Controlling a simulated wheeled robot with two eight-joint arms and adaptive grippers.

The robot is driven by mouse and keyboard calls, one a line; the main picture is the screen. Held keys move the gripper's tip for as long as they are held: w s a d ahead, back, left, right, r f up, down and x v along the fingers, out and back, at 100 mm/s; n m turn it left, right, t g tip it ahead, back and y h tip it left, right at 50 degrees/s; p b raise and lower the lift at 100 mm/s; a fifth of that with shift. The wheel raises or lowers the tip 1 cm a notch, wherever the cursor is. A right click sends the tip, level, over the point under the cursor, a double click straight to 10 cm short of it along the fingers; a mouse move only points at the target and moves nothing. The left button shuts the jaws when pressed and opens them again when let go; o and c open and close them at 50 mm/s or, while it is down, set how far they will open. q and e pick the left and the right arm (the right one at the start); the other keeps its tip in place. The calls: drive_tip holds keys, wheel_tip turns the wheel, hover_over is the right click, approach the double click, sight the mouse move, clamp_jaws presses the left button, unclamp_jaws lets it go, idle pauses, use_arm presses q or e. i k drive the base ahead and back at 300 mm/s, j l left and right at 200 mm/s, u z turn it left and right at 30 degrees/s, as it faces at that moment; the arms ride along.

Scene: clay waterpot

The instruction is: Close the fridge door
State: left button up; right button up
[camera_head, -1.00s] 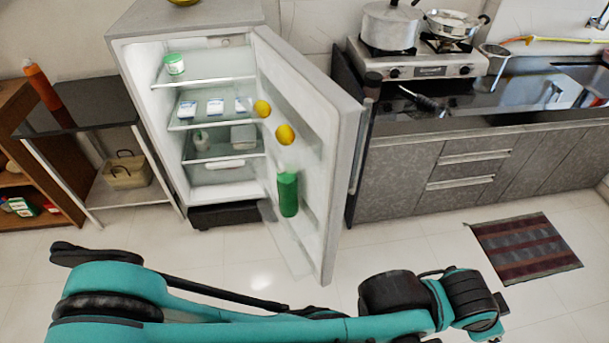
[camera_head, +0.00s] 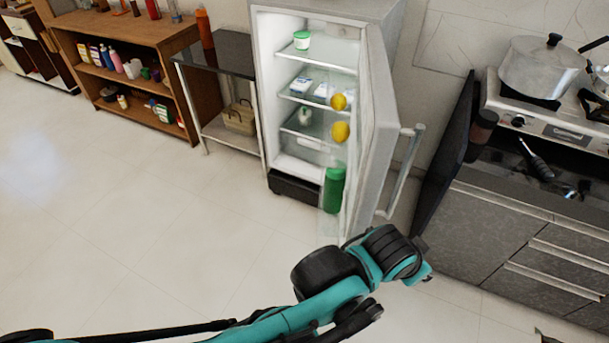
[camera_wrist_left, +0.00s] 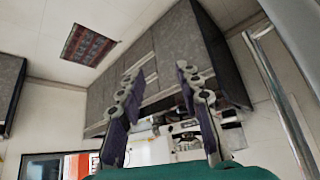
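The fridge (camera_head: 284,120) stands at the back centre with its door (camera_head: 377,130) open, hinged on the right. The door's inner shelves hold two yellow fruits (camera_head: 340,131) and a green bottle (camera_head: 333,189). The door's bar handle (camera_head: 402,172) is on its outer side, to the right. My left arm reaches in from below, its wrist just in front of the door's lower part; contact cannot be told. In the left wrist view, my left gripper (camera_wrist_left: 158,72) has its fingers apart with nothing between them. A metal bar, apparently the handle (camera_wrist_left: 279,100), runs beside it at right. My right gripper is out of view.
A counter (camera_head: 520,225) with stove and pot (camera_head: 545,68) stands right of the door. A black-topped side table (camera_head: 218,55) and wooden shelf (camera_head: 130,45) stand left of the fridge. The floor (camera_head: 150,200) at left is clear.

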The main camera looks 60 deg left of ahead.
sight(376, 127)
drive_tip(key=i+u, duration=0.2)
drive_tip(key=u, duration=0.2)
drive_tip(key=i+l+u, duration=0.1)
drive_tip(key=u, duration=0.35)
drive_tip(key=i+l+u, duration=0.15)
drive_tip(key=u, duration=0.25)
drive_tip(key=i+l+u, duration=0.15)
drive_tip(key=u, duration=0.3)
drive_tip(key=i+l+u, duration=0.15)
drive_tip(key=u, duration=0.25)
drive_tip(key=k+l+z, duration=0.15)
drive_tip(key=l+z, duration=0.15)
